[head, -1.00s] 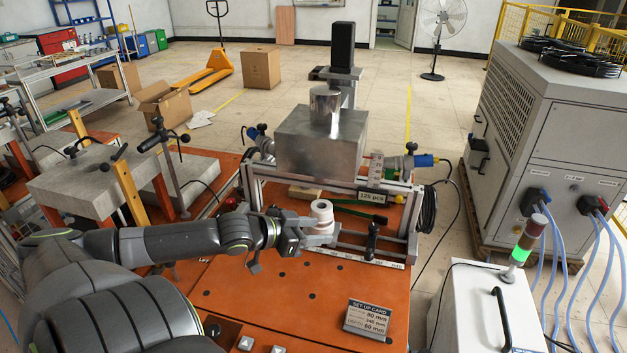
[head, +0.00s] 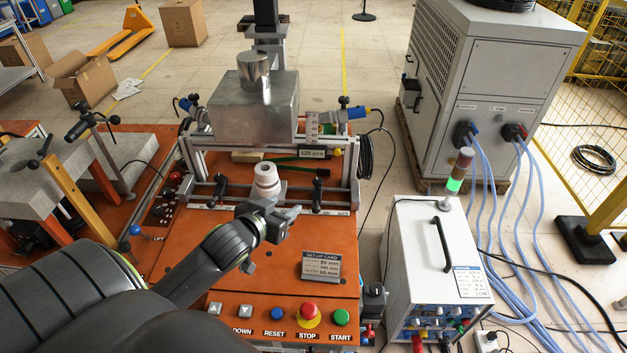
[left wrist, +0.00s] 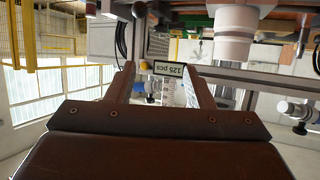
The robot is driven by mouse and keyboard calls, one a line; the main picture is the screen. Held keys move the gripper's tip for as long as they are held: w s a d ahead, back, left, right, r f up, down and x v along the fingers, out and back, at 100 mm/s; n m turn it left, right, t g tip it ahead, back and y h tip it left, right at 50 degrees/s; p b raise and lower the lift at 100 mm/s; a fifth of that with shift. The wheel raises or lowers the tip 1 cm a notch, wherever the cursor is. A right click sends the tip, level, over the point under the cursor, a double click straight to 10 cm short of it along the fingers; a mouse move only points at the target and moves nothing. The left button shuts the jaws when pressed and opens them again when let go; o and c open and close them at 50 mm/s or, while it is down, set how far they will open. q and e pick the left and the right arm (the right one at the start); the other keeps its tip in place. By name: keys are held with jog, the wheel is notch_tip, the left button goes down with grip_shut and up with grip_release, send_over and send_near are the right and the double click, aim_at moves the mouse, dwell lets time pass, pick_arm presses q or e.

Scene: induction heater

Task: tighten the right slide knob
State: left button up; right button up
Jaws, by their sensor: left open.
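Two black handles stand on the front rail of the fixture, the right one (head: 318,192) and the left one (head: 218,188). Higher up, a black ball knob (head: 343,101) tops the right blue-ended unit (head: 356,113). I cannot tell for sure which of the right-hand ones is the slide knob. My left gripper (head: 272,238) is open and empty, in front of the white ringed cylinder (head: 265,180), left of and nearer than the right handle. In the left wrist view its two fingers (left wrist: 160,82) are spread, with nothing between them but background. My right gripper is not in view.
A metal block (head: 253,108) sits on the fixture, above the "125 pcs" sign (head: 312,153). The orange bench top (head: 200,255) holds the set-up card (head: 321,266) and front push buttons (head: 309,315). A white cabinet (head: 425,250) stands to the right.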

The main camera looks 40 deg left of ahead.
aim_at(315, 183)
pick_arm(q)
jog(key=p+x, duration=0.2)
jog(key=x, duration=1.5)
jog(key=shift+w+a+f, duration=0.1)
jog(key=shift+w, duration=0.05)
jog(key=shift+c, duration=0.5)
jog(key=c, duration=0.8)
jog(key=shift+f, duration=0.1)
jog(key=shift+c, duration=0.2)
